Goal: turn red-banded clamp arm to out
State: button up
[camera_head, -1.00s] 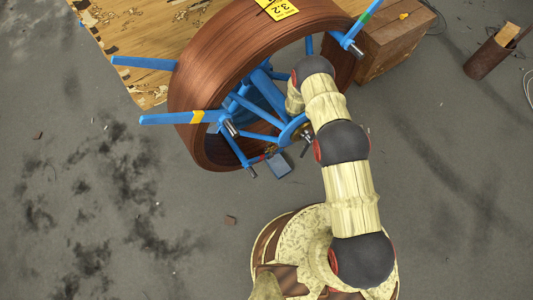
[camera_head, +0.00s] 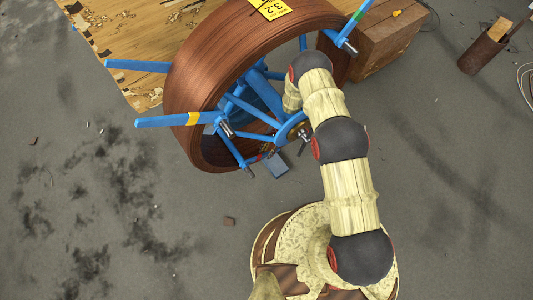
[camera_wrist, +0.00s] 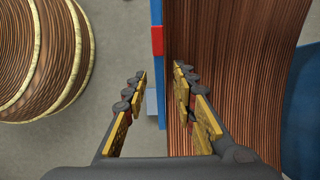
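The red-banded clamp arm (camera_wrist: 156,14) is a straight blue bar with a red band. In the wrist view it runs down the picture between my gripper's fingers, alongside the brown coil (camera_wrist: 220,45). My gripper (camera_wrist: 161,74) is open, one finger left of the bar and one right, over the coil. I cannot tell whether either finger touches the bar. In the head view a small red patch shows at the lower side of the coil (camera_head: 215,55), on the blue frame. My gripper is hidden behind my arm there.
A yellow-banded blue arm (camera_head: 160,121) sticks out left of the coil, and a green-banded one (camera_head: 355,20) upper right. A wooden board (camera_head: 125,40) lies behind the coil. A brown box (camera_head: 390,48) stands at right. The grey floor at left is mostly clear.

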jog(key=v, duration=1)
jog(key=shift+r, duration=0.1)
